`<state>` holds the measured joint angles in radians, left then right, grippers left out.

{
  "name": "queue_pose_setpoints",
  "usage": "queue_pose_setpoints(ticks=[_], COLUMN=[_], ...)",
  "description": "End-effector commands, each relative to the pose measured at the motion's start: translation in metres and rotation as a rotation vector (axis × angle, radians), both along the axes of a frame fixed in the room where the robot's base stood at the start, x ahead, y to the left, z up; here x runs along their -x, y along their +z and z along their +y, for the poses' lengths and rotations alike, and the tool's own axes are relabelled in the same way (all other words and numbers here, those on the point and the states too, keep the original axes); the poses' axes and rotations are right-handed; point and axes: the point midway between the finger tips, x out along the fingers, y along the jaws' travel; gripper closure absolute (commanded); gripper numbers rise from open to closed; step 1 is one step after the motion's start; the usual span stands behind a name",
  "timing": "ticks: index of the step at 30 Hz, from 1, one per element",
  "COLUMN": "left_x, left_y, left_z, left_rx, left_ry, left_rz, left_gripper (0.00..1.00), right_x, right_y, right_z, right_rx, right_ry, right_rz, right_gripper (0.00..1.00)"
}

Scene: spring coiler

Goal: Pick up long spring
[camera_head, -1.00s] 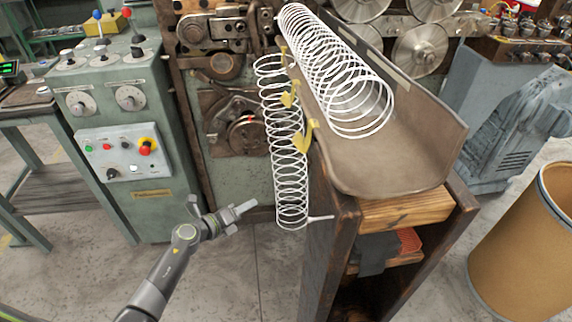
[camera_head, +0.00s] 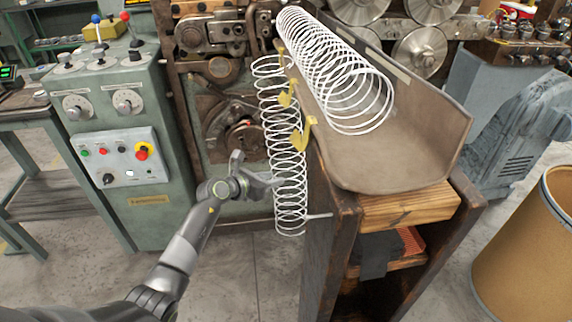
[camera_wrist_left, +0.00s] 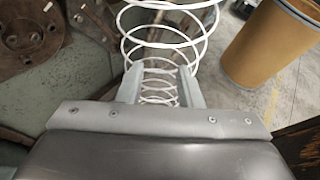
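A long white wire spring (camera_head: 283,140) hangs upright along the left side of the trough stand, with yellow hooks (camera_head: 297,135) beside it. A wider white spring (camera_head: 335,70) lies in the brown trough (camera_head: 410,150). My left gripper (camera_head: 258,171) is at the left side of the hanging spring, at its lower half. In the left wrist view my left gripper's two fingers (camera_wrist_left: 160,88) are spread apart, with the coils of the hanging spring showing between and beyond them. I cannot tell whether the fingers touch the wire. My right gripper is not in view.
The trough rests on a dark wooden stand (camera_head: 335,235) just right of the hanging spring. A green control cabinet (camera_head: 120,130) stands at the left. A brown drum (camera_head: 525,240) stands at the right. Open floor (camera_head: 250,280) lies in front.

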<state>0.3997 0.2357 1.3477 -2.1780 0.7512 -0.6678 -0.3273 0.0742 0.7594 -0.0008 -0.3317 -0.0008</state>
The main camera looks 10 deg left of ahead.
Motion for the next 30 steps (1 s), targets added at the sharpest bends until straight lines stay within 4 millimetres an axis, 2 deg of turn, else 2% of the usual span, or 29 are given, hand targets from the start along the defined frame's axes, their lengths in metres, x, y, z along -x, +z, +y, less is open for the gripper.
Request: queue_pose_setpoints(ticks=[6, 16, 24, 30], left_x=[-0.025, -0.039, -0.063, -0.072], left_y=[-0.014, -0.02, -0.035, -0.038], left_z=[-0.016, -0.025, -0.042, -0.048], left_rx=[0.002, 0.002, 0.001, 0.002], left_ry=[0.0, 0.001, 0.0, 0.001], left_rz=[0.001, 0.0, 0.002, 0.001], left_gripper=[0.67, 0.67, 0.67, 0.67], right_x=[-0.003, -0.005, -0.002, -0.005], right_y=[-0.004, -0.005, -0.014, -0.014], right_z=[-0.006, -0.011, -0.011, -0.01], right_rx=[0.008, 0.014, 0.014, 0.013], right_ry=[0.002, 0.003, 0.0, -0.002], right_rz=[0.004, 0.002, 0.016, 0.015], right_gripper=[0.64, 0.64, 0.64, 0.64])
